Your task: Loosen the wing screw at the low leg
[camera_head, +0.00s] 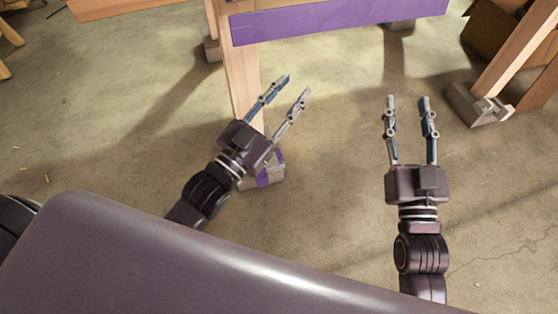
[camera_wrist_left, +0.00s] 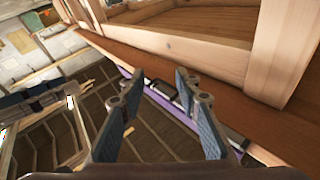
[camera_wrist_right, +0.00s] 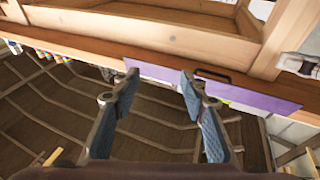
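A wooden leg (camera_head: 242,70) stands behind my left gripper (camera_head: 296,86), in a grey foot with purple patches (camera_head: 264,172) that my gripper and wrist partly cover. A second wooden leg (camera_head: 518,62) leans at the right, in a grey foot (camera_head: 476,106) with a small pale projecting part (camera_head: 494,108); I cannot tell if that is a wing screw. Which leg is the low one is not clear. My left gripper is open and empty, also in its wrist view (camera_wrist_left: 158,78). My right gripper (camera_head: 408,98) is open and empty over bare floor, between the two legs.
A purple board (camera_head: 340,20) crosses above both grippers at the top; it also shows in the right wrist view (camera_wrist_right: 240,92) under a wooden frame (camera_wrist_right: 150,28). A brown box (camera_head: 490,30) stands at the back right. The concrete floor (camera_head: 335,130) between the grippers is clear.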

